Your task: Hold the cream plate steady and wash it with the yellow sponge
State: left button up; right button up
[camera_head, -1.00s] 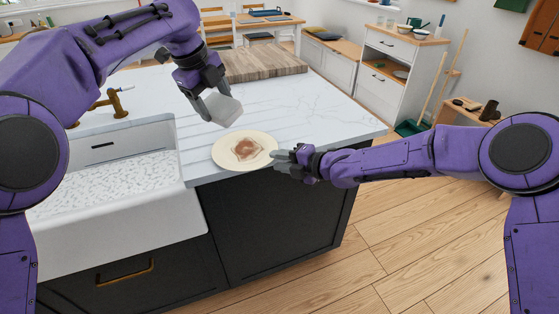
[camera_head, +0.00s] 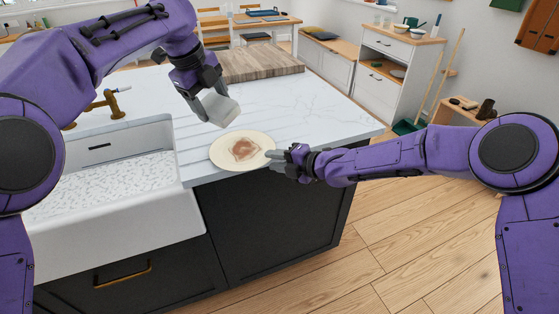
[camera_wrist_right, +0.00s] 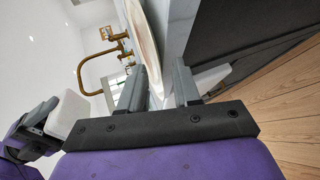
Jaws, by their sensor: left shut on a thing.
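The cream plate (camera_head: 242,151) lies flat near the front edge of the white counter, with a brown stain (camera_head: 243,149) in its middle. My left gripper (camera_head: 205,100) is shut on a pale grey-white block (camera_head: 221,108), held above and behind the plate, apart from it. The block looks like a sponge, but no yellow shows. My right gripper (camera_head: 275,161) is at the plate's right rim. In the right wrist view its fingers (camera_wrist_right: 160,90) are apart, with the plate's rim (camera_wrist_right: 147,45) at or between them; I cannot tell if they touch it.
A white sink (camera_head: 120,205) with a brass tap (camera_head: 105,105) is left of the plate. A wooden board (camera_head: 255,63) lies at the back of the counter. The counter right of the plate is clear.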

jog(key=v, duration=1.2)
